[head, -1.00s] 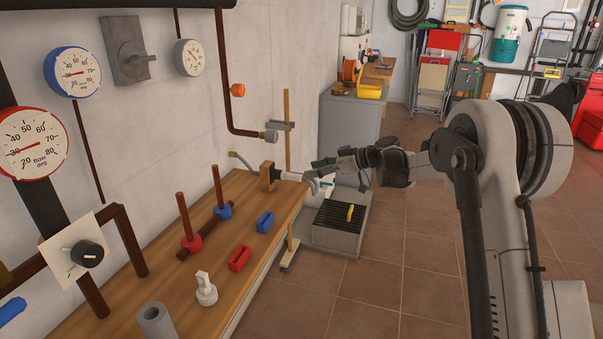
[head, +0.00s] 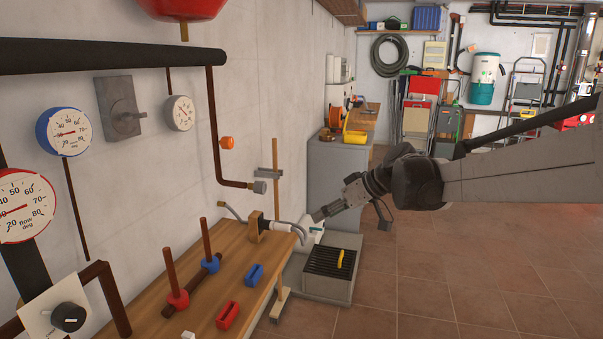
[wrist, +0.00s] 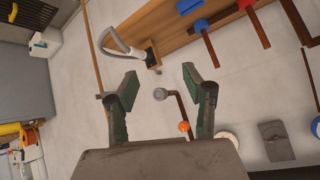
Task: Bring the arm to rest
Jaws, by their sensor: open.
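My gripper (head: 318,215) is at the end of my arm, which reaches in from the right in the head view. It hangs in the air just right of the bench end, close to the white-handled hose tool in its wooden holder. In the wrist view my gripper (wrist: 158,82) has its two green fingers spread wide with nothing between them. The wall and a grey-ended brown pipe (wrist: 160,94) show behind the gap. The hose tool (wrist: 120,45) is beyond the fingers, apart from them.
The wooden bench (head: 190,310) carries red and blue-handled valves (head: 178,299) and two small blocks. A grey box with a black grille (head: 330,275) stands on the floor, a yellow item on it. A wooden pole (head: 275,195) stands beside the bench. Tiled floor (head: 450,270) is free at right.

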